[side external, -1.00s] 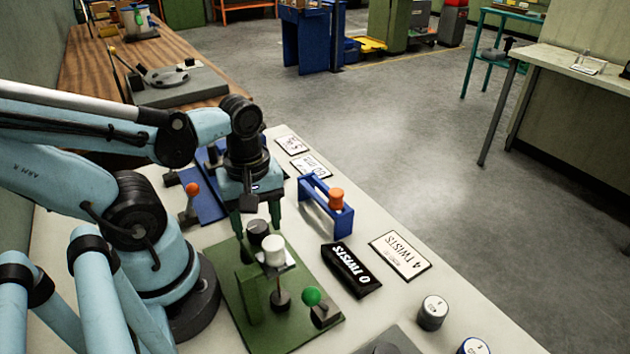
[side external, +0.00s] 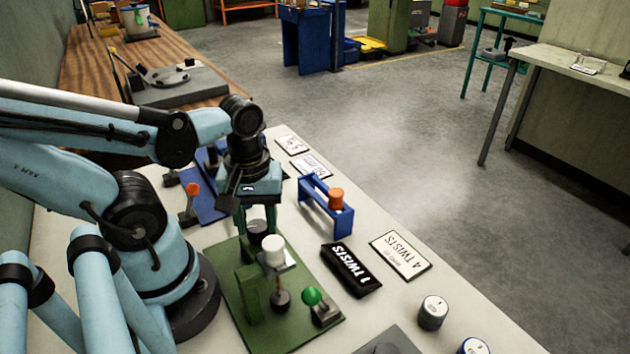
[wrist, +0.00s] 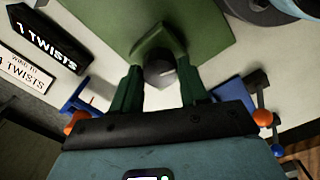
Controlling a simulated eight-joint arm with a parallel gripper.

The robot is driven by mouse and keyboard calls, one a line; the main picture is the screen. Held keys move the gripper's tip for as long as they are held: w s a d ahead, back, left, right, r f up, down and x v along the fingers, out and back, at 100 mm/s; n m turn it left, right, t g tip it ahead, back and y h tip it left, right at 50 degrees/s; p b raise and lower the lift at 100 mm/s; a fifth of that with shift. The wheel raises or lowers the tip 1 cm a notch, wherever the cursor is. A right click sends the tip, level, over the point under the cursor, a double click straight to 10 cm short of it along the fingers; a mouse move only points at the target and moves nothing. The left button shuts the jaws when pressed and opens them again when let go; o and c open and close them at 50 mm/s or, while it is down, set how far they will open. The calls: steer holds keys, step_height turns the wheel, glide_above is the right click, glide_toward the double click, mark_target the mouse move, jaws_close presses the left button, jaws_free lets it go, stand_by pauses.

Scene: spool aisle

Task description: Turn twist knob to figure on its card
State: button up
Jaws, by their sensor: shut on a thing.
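The dark grey twist knob (side external: 257,229) sits on the green stand fixture. It also shows in the wrist view (wrist: 159,73). My gripper (side external: 256,219) points down over it, its green fingers on both sides of the knob; my gripper is shut on the knob. In the wrist view my gripper (wrist: 160,85) has one finger left and one right of it. The black counter (side external: 351,269) reads "1 TWISTS". The white card (side external: 401,256) beside it reads "4 TWISTS".
The green base (side external: 236,301) also bears a white cylinder (side external: 273,250) and a green ball (side external: 312,295), close to my gripper. A blue frame with an orange knob (side external: 336,199) stands behind. Grey canisters (side external: 432,313) stand front right.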

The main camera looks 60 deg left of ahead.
mark_target(258, 226)
steer(key=m, duration=0.5)
steer(key=shift+m, duration=0.3)
steer(key=m, duration=0.4)
steer(key=shift+m, duration=0.4)
steer(key=o, duration=1.1)
steer(key=shift+c, duration=0.2)
step_height(258, 226, up, 12)
stand_by(0.3)
